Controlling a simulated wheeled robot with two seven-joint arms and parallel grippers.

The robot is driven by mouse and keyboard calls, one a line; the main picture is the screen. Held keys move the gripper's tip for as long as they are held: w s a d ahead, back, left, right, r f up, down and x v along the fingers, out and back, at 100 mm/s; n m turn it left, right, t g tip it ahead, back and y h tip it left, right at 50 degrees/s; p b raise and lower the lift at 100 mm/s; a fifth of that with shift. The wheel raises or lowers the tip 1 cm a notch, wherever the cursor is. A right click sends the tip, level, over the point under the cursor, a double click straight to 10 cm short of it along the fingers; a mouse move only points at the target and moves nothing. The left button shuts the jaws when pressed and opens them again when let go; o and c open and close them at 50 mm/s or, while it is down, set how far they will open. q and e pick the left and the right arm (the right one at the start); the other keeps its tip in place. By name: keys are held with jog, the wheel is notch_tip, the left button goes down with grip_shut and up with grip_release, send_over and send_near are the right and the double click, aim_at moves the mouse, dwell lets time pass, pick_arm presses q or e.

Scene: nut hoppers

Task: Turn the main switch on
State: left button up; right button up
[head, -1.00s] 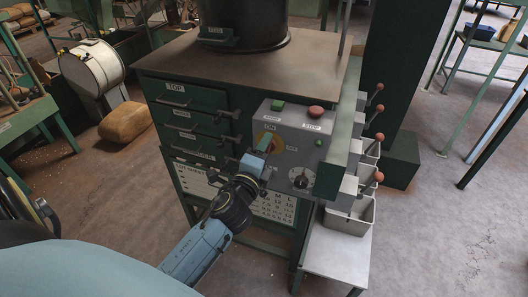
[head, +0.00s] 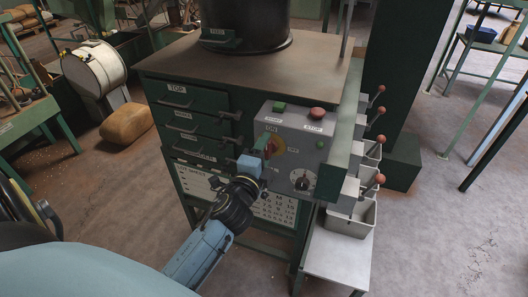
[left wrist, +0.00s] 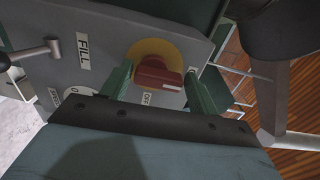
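The main switch is a red handle (left wrist: 158,76) on a yellow round plate (head: 278,144), set in the grey panel (head: 312,152). In the left wrist view the handle lies roughly across the picture, with an OFF label (left wrist: 148,97) close by. In the head view an ON label sits above the plate. My left gripper (head: 265,149) is at the switch. In the left wrist view its two green fingers (left wrist: 158,84) are apart, one on each side of the handle, with gaps visible. My right gripper is not in view.
A green button (head: 279,107) and a red button (head: 317,113) are on the panel top. A black dial (head: 302,180) sits below right of the switch. Levers with red knobs (head: 380,179) stick out at the right, above grey bins (head: 352,222). Drawers (head: 190,98) are on the left.

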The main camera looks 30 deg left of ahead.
pick_arm(q)
jog(key=shift+o, duration=1.3)
jog(key=shift+s, duration=0.1)
jog(key=b+v, duration=0.2)
jog(key=v, duration=1.1)
jog(key=shift+d+b, duration=0.15)
jog(key=shift+b, duration=0.15)
